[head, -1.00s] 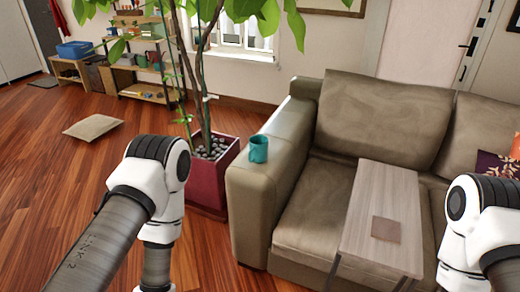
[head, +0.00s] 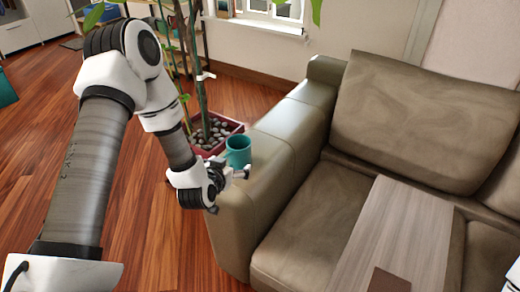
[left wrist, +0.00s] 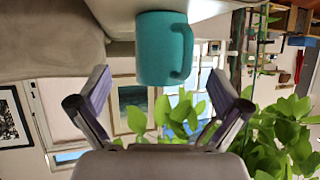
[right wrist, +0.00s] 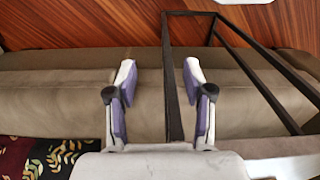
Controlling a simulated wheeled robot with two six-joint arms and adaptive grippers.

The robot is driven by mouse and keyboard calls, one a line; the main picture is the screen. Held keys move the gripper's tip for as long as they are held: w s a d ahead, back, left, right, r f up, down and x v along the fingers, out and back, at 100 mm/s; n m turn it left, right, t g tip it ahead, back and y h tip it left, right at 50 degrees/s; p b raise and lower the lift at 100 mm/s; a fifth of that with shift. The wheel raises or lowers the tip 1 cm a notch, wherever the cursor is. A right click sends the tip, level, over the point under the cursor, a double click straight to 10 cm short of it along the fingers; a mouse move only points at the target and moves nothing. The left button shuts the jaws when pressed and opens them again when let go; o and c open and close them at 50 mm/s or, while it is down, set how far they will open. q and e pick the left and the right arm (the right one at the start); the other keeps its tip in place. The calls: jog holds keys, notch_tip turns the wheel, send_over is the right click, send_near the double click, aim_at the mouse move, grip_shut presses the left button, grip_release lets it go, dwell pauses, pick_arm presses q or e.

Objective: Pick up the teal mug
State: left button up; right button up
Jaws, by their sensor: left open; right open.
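The teal mug (head: 238,150) stands upright on the sofa's left armrest, close to its front end. My left gripper (head: 238,173) is at the armrest beside the mug, on its near side, with its fingers toward it. In the left wrist view, which is upside down, the mug (left wrist: 163,48) appears ahead, between the lines of the two open fingers, its handle to the right. The fingers are not closed on it. My right gripper (right wrist: 160,78) is open and empty over the sofa in the right wrist view; it is outside the head view.
The brown sofa (head: 310,205) fills the right side, with a wooden tray table (head: 395,235) over its seat. A potted plant (head: 213,130) stands just behind the armrest. Its leaves show in the left wrist view. A dark metal frame (right wrist: 172,80) is close to my right gripper.

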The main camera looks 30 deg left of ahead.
aim_at(243, 145)
pick_arm(q)
jog(key=shift+w+a+r+t, duration=0.2)
jog(key=shift+w+a+r, duration=0.1)
jog(key=shift+w+r, duration=0.15)
jog(key=shift+w+a+r+t, duration=0.2)
jog(key=shift+w+a+r, duration=0.1)
jog(key=shift+r, duration=0.2)
jog(key=x, duration=0.7)
jog(key=shift+d, duration=0.25)
jog(key=c, duration=1.3)
